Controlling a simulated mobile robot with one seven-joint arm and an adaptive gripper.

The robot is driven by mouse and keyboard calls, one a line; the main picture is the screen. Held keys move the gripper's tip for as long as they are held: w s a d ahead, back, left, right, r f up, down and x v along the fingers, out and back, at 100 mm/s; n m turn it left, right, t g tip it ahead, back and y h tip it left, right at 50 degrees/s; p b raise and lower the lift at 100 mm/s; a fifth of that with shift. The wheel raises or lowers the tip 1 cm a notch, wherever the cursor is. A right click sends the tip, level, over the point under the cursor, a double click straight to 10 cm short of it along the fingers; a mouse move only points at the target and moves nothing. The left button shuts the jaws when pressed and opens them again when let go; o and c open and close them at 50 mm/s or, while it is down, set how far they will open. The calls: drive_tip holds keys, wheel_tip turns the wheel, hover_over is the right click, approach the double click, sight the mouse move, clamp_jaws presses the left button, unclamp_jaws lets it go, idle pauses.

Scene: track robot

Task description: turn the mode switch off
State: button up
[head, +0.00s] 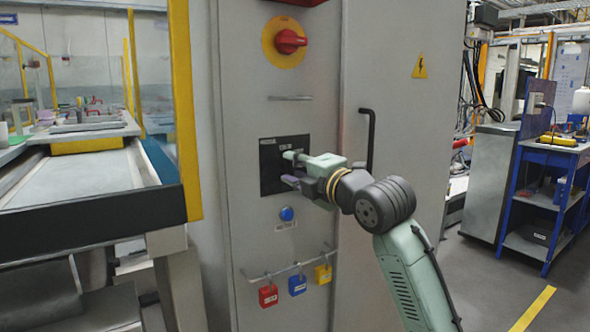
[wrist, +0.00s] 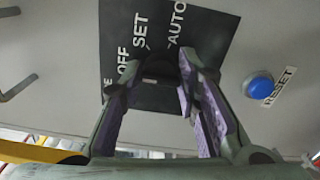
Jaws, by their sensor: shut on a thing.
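The mode switch is a dark knob (wrist: 160,70) on a black plate (wrist: 195,25) marked OFF, SET and AUTO. In the head view the same plate (head: 269,170) sits on the grey cabinet front, with the knob hidden behind my fingers. My gripper (head: 290,168) reaches the plate from the right. In the wrist view my gripper (wrist: 158,82) has its two purple-lined fingers on either side of the knob, shut on it. I cannot tell which mark the knob points to.
A blue RESET button (head: 286,214) lies just below the plate. Red, blue and yellow padlocks (head: 297,285) hang on a bar below. A black door handle (head: 371,140) stands close to my wrist on the right.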

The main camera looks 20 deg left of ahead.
drive_tip(key=shift+f, duration=0.1)
drive_tip(key=o, duration=1.1)
drive_tip(key=v, duration=1.2)
drive_tip(key=shift+s, duration=0.1)
